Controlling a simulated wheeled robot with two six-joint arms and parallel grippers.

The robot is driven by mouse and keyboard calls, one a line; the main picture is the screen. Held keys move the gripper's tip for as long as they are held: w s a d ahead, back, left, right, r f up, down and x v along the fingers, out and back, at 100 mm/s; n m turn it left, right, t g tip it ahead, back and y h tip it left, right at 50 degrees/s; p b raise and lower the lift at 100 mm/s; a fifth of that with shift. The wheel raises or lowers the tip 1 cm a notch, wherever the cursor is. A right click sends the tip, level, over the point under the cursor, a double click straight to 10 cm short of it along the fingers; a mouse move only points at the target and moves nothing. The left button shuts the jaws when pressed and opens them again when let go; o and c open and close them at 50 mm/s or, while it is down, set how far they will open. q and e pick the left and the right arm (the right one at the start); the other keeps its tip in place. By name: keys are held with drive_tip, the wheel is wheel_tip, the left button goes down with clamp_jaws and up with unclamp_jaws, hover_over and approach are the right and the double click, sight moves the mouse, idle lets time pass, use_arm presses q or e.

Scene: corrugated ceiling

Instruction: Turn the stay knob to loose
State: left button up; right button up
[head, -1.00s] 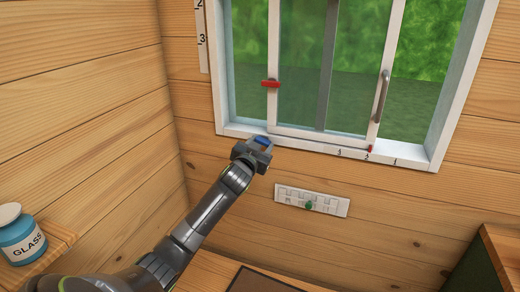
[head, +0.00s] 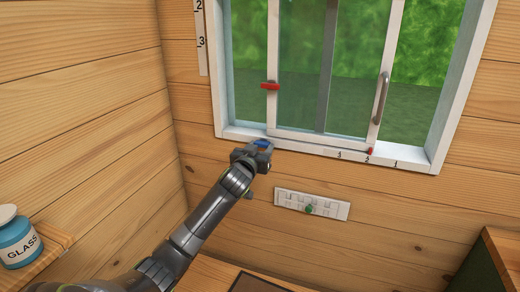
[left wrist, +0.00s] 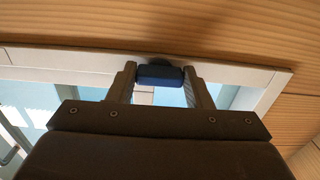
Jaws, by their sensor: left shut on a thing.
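A small blue knob (head: 262,142) is at the lower left of the window frame in the head view. My left gripper (head: 260,150) reaches up to it from below and is shut on it. In the left wrist view the blue knob (left wrist: 160,76) lies crosswise between the two fingers of the left gripper (left wrist: 161,86), with a finger at each end. The jaws hide much of the knob in the head view, and I see no loose or tight marking. My right gripper is not in view.
The sliding window has a red catch (head: 270,86), a grey handle (head: 381,97) and a numbered sill scale (head: 350,157). A white slotted plate (head: 330,207) with a green knob (head: 309,208) is on the wall below. A GLASS jar (head: 18,240) stands on a shelf at left.

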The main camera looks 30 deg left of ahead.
use_arm(q)
drive_tip(key=shift+f, duration=0.2)
drive_tip(key=o, duration=1)
drive_tip(key=shift+r, duration=0.1)
drive_tip(key=shift+s, duration=0.1)
drive_tip(key=b+v, duration=0.2)
drive_tip(key=v, duration=1.5)
drive_tip(key=shift+s, duration=0.15)
